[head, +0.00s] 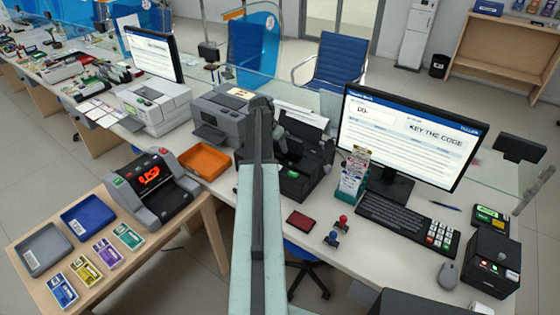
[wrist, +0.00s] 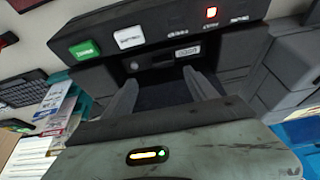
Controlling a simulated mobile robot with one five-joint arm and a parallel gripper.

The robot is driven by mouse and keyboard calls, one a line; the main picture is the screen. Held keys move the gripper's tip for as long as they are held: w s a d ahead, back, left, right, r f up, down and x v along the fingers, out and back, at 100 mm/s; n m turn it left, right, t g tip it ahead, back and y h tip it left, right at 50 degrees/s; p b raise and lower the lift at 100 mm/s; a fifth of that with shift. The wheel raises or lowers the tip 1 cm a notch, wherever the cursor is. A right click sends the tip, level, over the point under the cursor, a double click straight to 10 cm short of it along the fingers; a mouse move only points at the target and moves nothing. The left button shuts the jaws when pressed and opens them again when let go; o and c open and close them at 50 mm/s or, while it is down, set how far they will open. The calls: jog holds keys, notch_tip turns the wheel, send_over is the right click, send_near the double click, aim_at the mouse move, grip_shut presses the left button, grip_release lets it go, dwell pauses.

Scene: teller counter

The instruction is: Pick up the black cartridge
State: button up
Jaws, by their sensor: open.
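In the wrist view, my gripper (wrist: 160,78) is open, with its two grey fingers apart in front of a black machine (wrist: 135,45). The machine's front has a green button, a white button and a lit red light. A dark flat shape (wrist: 165,95) lies between the fingers. It may be the black cartridge, but it blends with the dark machine and I cannot tell for certain. In the head view, the black machine (head: 296,186) stands on the counter just right of my arm. My arm hides part of it, and I cannot make out the fingers there.
A grey printer (head: 222,118) and an orange tray (head: 205,161) stand left of my arm. A leaflet holder (head: 352,178), monitor (head: 405,138) and keyboard (head: 400,218) stand to the right. A red pad (head: 300,220) and two stamps (head: 336,230) lie in front.

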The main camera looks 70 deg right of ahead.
aim_at(279, 155)
jog(key=b+x, duration=0.2)
jog(key=shift+w+f+b, duration=0.1)
jog(key=shift+f+b, duration=0.2)
jog(key=shift+f, duration=0.15)
jog(key=b+x, duration=0.5)
jog(key=shift+w+d+f, duration=0.1)
jog(key=shift+w+d, duration=0.05)
grip_shut()
